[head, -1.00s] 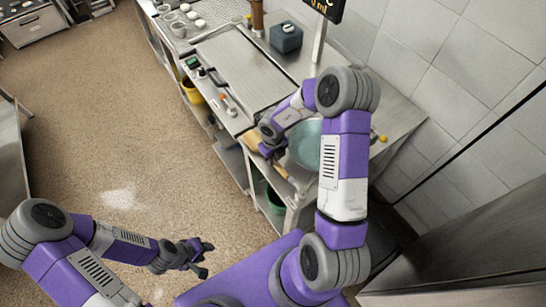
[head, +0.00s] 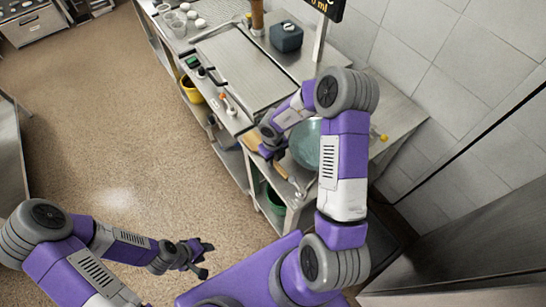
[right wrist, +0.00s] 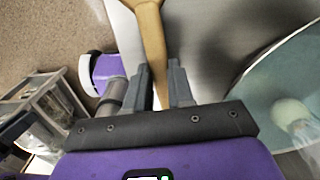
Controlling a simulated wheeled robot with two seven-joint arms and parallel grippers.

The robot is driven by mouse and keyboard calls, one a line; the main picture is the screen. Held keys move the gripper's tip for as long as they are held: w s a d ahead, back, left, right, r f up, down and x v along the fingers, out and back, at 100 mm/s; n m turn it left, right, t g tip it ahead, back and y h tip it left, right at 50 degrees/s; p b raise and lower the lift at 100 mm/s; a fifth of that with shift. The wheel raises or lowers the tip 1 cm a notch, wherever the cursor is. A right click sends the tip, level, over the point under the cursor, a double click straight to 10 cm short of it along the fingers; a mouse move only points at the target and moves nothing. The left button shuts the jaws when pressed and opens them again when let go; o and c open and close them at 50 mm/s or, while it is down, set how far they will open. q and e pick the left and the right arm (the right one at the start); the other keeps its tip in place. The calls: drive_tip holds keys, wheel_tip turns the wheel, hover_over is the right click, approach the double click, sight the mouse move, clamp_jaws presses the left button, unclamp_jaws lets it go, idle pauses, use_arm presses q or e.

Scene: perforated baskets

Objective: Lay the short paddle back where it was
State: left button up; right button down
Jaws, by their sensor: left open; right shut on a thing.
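The short paddle (head: 253,140) is light wood. It lies close over or on the steel counter at its front edge; I cannot tell if it touches. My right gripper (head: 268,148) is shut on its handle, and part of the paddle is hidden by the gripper. In the right wrist view the wooden paddle (right wrist: 151,32) runs up out of the picture from between the fingers (right wrist: 160,85). My left gripper (head: 206,260) is open and empty over the floor, away from the counter.
A teal bowl (head: 304,150) stands just right of my right gripper. A flat steel griddle (head: 247,70) lies further back on the counter, with small utensils (head: 228,103) before it. A dark blue canister (head: 286,37) stands behind. A green bucket (head: 272,207) is below the counter.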

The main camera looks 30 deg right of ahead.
drive_tip(key=shift+f, duration=0.15)
drive_tip(key=c, duration=0.9)
unclamp_jaws()
wheel_tip(320, 180, up, 8)
drive_tip(key=shift+f+p, duration=0.15)
drive_tip(key=shift+p, duration=0.75)
